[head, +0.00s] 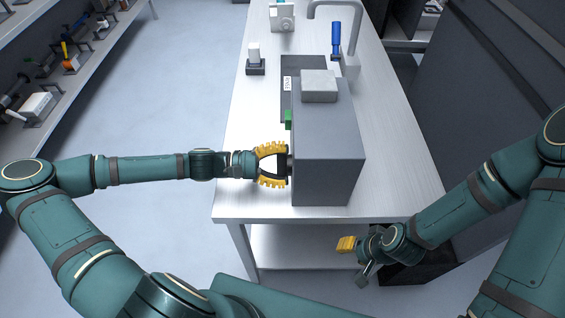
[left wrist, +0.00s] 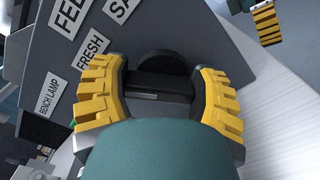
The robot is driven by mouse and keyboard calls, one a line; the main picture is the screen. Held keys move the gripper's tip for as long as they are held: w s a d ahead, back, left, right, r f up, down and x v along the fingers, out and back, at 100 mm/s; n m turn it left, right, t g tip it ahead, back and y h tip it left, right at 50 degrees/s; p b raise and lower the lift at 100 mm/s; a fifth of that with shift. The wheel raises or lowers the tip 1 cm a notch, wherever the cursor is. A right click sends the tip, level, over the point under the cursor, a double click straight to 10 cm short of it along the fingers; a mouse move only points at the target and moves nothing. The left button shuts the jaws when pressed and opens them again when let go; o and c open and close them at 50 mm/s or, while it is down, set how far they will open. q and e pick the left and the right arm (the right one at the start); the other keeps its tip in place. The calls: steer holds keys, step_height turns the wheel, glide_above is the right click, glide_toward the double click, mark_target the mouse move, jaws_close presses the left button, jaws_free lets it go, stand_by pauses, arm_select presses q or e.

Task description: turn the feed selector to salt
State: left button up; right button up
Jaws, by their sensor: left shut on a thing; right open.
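The feed selector (left wrist: 160,85) is a dark round knob with a raised bar, on the grey face of a large box (head: 328,160). A short pale line shows on its bar. White labels read "FEED" (left wrist: 70,17), "FRESH" (left wrist: 91,47) and "SA", cut off by the picture edge (left wrist: 124,8). My left gripper (head: 284,166) is at the box's left side, its yellow fingers shut on the selector from both sides. In the head view the selector is mostly hidden by the fingers.
The box stands on a long white table (head: 395,150). A green part (head: 288,119) sticks out of its left side, and a "BENCH LAMP" label (left wrist: 47,94) is on the same face. Behind stand a small switch block (head: 255,62), a blue-handled tool (head: 336,40) and a tap (head: 350,62).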

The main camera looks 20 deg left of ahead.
arm_select(q)
steer(key=shift+m, duration=0.3)
steer(key=m+p, duration=0.1)
steer(key=m, duration=0.2)
steer(key=shift+s, duration=0.1)
steer(key=m, duration=0.2)
steer(key=shift+f+m+p, duration=0.1)
steer(key=shift+m+p, duration=0.2)
steer(key=m, duration=0.3)
steer(key=shift+f+m, duration=0.1)
steer(key=shift+m, duration=0.2)
steer(key=shift+f+m+b, duration=0.1)
steer(key=shift+m+b, duration=0.5)
steer(key=shift+m, duration=1.4)
steer(key=o, duration=1.2)
steer(key=shift+s, duration=0.1)
steer(key=v, duration=1.2)
